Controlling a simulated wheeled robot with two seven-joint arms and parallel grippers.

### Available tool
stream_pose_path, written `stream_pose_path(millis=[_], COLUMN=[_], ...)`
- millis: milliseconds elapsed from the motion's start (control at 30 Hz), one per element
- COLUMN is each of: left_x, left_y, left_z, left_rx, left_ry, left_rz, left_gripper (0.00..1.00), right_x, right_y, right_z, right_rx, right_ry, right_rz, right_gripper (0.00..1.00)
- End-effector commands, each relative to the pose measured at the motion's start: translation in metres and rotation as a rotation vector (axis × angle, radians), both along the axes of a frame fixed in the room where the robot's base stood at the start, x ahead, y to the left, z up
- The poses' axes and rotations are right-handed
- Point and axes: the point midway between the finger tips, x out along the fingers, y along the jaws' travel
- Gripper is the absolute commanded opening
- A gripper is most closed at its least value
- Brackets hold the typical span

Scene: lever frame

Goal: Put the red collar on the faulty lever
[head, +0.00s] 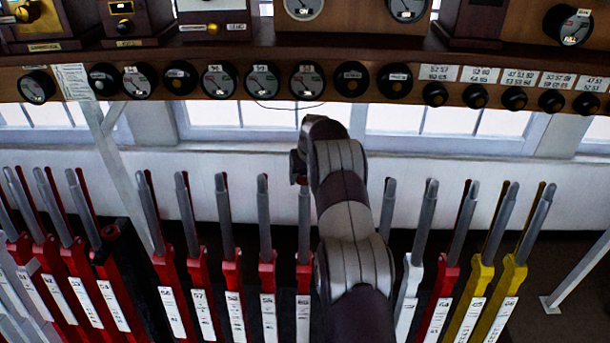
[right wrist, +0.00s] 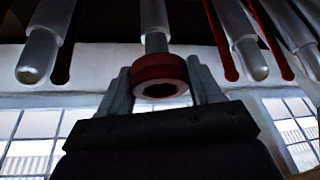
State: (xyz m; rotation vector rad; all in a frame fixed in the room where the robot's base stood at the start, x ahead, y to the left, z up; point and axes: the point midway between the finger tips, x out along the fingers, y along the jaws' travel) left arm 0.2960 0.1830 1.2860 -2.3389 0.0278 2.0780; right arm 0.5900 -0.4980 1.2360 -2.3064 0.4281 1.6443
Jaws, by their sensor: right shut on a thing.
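My right gripper (head: 299,170) is at the top of a grey-handled red lever (head: 304,225), just left of my forearm in the head view. In the right wrist view my right gripper (right wrist: 160,74) is shut on the red collar (right wrist: 160,68), with one finger on each side of it. The collar's dark hole faces the camera. The shaft of the lever (right wrist: 155,28) lines up with the collar and runs up to its far side. I cannot tell whether its tip is inside the ring. A little red shows under the gripper in the head view. My left gripper is out of view.
Several levers stand in a row on both sides, with red, white and yellow (head: 482,275) lower parts. Neighbouring handles (right wrist: 243,55) are close by. A wooden shelf (head: 260,60) with dials runs above, in front of windows (head: 240,118).

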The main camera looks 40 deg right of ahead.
Motion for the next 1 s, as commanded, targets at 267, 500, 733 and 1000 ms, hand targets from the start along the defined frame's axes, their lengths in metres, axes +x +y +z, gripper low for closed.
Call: stream_pose_path(millis=[267,500,733,1000], left_x=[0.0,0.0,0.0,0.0], left_y=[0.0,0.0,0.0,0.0], left_z=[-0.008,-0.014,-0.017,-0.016], left_rx=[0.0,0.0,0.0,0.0], left_ry=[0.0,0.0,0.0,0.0], left_rz=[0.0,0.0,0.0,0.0], left_gripper=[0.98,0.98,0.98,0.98], right_x=[-0.001,-0.002,-0.003,-0.003], right_y=[0.001,0.002,0.002,0.002], right_z=[-0.01,-0.017,-0.021,-0.02], right_rx=[0.0,0.0,0.0,0.0], right_ry=[0.0,0.001,0.0,0.0], right_rz=[0.0,0.0,0.0,0.0], right_gripper=[0.33,0.33,0.33,0.9])
